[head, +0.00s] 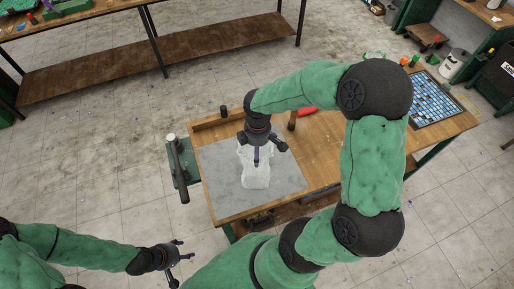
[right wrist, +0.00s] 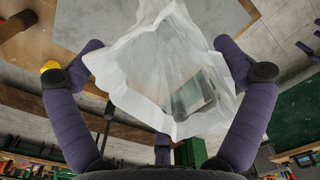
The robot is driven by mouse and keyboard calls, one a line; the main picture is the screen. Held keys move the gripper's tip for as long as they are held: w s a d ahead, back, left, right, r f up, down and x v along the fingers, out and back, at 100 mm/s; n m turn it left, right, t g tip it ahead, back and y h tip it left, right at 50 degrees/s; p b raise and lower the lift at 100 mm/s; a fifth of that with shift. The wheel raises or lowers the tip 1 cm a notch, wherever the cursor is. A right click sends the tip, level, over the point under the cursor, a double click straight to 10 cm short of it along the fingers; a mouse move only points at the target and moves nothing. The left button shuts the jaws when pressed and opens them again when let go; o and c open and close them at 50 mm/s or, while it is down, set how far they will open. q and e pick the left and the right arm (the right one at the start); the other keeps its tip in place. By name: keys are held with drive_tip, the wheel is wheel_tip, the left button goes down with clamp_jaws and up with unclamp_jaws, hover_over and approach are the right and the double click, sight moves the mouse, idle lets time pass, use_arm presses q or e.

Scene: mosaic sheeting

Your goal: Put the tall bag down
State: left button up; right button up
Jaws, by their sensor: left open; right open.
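The tall bag (head: 257,174) is translucent white and appears upright over the grey mat (head: 222,178) on the wooden table. I cannot tell for sure whether its base touches the mat. My right gripper (head: 262,150) is directly above the bag and hides part of its top. In the right wrist view the bag's open top (right wrist: 150,60) spreads between the fingers of the right gripper (right wrist: 157,55). These fingers are open, one on either side of the bag, close to its edges. My left gripper (head: 176,262) is open and empty, off the table at the lower left.
A dark green stand with a grey cylinder (head: 179,170) is at the table's left edge. A dark small cylinder (head: 224,111) and a red object (head: 307,111) are along the back. A blue mosaic sheet (head: 425,98) lies at the right end. Bare mat surrounds the bag.

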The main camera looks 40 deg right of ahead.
wheel_tip(320, 180, up, 12)
drive_tip(key=shift+d+r+p, duration=0.1)
drive_tip(key=shift+p, duration=0.3)
idle(0.7)
